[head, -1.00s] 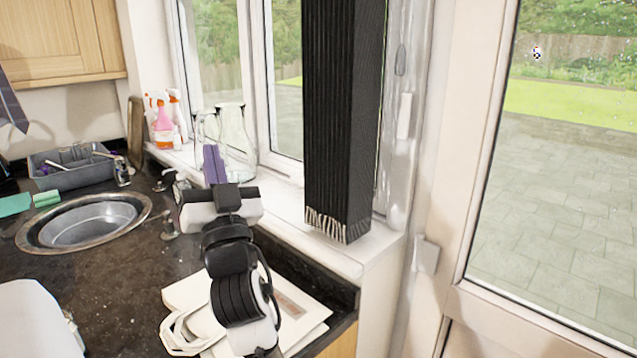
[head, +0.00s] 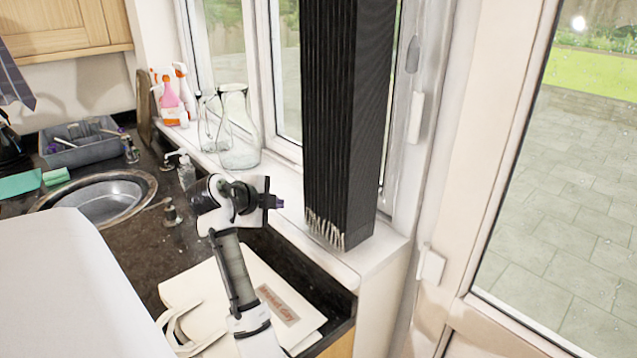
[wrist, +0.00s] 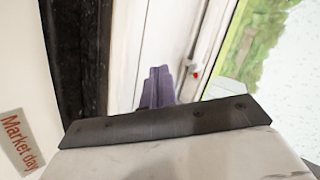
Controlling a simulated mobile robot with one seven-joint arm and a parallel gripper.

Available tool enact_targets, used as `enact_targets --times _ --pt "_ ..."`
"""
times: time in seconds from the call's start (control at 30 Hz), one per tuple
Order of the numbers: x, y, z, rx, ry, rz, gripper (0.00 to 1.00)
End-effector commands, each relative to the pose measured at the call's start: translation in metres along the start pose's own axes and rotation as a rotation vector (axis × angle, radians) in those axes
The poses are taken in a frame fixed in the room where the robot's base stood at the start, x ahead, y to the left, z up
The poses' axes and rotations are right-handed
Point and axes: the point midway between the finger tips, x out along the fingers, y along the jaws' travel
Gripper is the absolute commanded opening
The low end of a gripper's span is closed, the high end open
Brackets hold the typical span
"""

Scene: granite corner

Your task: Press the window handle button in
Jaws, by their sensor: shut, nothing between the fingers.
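A small red button (wrist: 196,75) shows in the wrist view on a white window handle (wrist: 193,66), which is on the white window frame. I cannot make out the button or handle in the head view; the tall black ribbed object may hide them. My gripper (head: 277,202) is above the counter beside the sill, with its purple fingers pointing right towards the base of the black object. The fingers (wrist: 158,90) also show in the wrist view, shut and empty, to the left of the button and apart from it.
The tall black ribbed object (head: 345,120) stands on the white sill (head: 375,255). Glass bottles (head: 238,130) and spray bottles (head: 170,95) stand farther left. A "Market day" bag (head: 205,290) lies on the dark counter below my arm. A sink (head: 100,200) is at left.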

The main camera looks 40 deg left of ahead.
Motion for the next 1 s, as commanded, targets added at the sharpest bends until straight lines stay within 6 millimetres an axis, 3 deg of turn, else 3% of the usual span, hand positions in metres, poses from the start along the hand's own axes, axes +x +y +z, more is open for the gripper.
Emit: enact_targets --times 0.37,0.8,1.0 --pt "0.007 -0.005 -0.004 -0.002 0.0 -0.002 0.0" --pt "0.054 -0.029 -0.029 -0.002 -0.001 -0.002 0.0" --pt "0.067 -0.037 -0.036 -0.002 -0.002 -0.003 0.0"
